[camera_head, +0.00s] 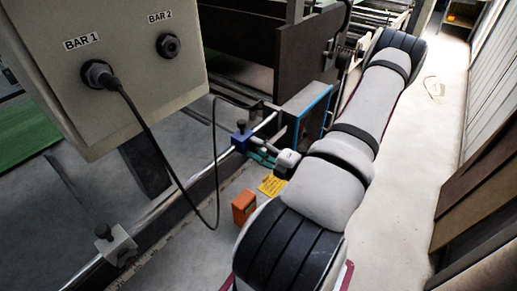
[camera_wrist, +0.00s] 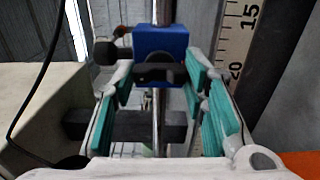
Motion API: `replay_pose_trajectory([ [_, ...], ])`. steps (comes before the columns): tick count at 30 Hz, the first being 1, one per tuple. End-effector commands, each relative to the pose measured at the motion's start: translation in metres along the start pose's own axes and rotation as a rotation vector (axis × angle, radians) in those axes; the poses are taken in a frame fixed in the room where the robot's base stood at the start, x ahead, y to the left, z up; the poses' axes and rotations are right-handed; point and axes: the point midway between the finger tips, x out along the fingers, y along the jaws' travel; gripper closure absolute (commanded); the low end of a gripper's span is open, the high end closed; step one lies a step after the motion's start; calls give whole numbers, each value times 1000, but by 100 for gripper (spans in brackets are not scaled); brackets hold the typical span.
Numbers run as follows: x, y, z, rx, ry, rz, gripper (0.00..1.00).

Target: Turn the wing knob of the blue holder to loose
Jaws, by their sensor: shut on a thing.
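The blue holder (camera_head: 240,139) is clamped on a shiny rail in the head view. In the wrist view the blue holder (camera_wrist: 161,42) is straight ahead, with the rail running through it. Its black wing knob (camera_wrist: 158,74) faces me, between the teal finger pads. My gripper (camera_wrist: 160,84) is shut on the wing knob, one finger on each side. In the head view my gripper (camera_head: 259,154) reaches the holder from the right, and the wing knob is hard to make out there.
A grey holder (camera_head: 115,244) sits lower on the same rail. A black cable hangs in a loop from the BAR 1 socket of the beige box (camera_head: 115,60), near the rail. An orange block (camera_head: 243,208) and a blue-edged box (camera_head: 303,112) are close to my arm. A ruler (camera_wrist: 238,45) stands right of the holder.

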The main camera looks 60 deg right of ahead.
Motion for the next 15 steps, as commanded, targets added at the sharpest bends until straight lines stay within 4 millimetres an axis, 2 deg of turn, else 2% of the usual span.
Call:
replay_pose_trajectory([
  [3, 0, -2, 0, -1, -1, -5, 88],
  [4, 0, -2, 0, -1, -1, -5, 56],
  [6, 0, -2, 0, -1, -1, -4, 40],
  [15, 0, 0, 0, 0, 0, -2, 40],
])
